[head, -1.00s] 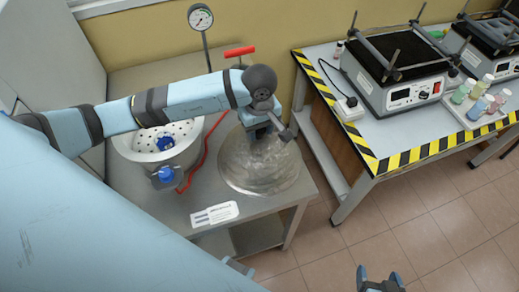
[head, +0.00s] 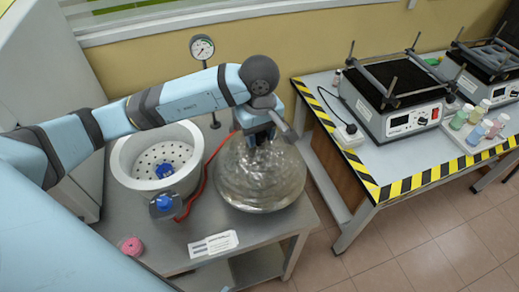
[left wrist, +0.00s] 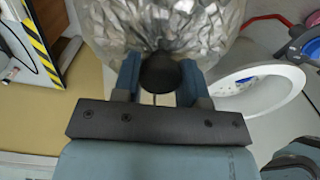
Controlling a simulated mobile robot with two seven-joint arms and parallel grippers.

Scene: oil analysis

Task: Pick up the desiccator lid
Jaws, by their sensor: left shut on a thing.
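The desiccator lid (head: 262,180) is a clear, domed glass cover with a dark knob. It is right of the white desiccator bowl (head: 190,180), over the grey table (head: 225,267), and seems a little above the surface. My left gripper (head: 262,137) comes down from above and is shut on the lid's knob. In the left wrist view the dark knob (left wrist: 160,73) sits between my two blue fingers, with the glass (left wrist: 160,25) beyond. The bowl is open and shows a perforated white plate (head: 150,172) with a blue piece on it. My right gripper is out of view.
A red hose (head: 206,180) runs between bowl and lid. A pressure gauge (head: 202,47) stands behind. A pink round item (head: 131,246) and a label (head: 213,244) lie at the table's front. Right, a striped-edge table (head: 371,188) holds hotplates and bottles.

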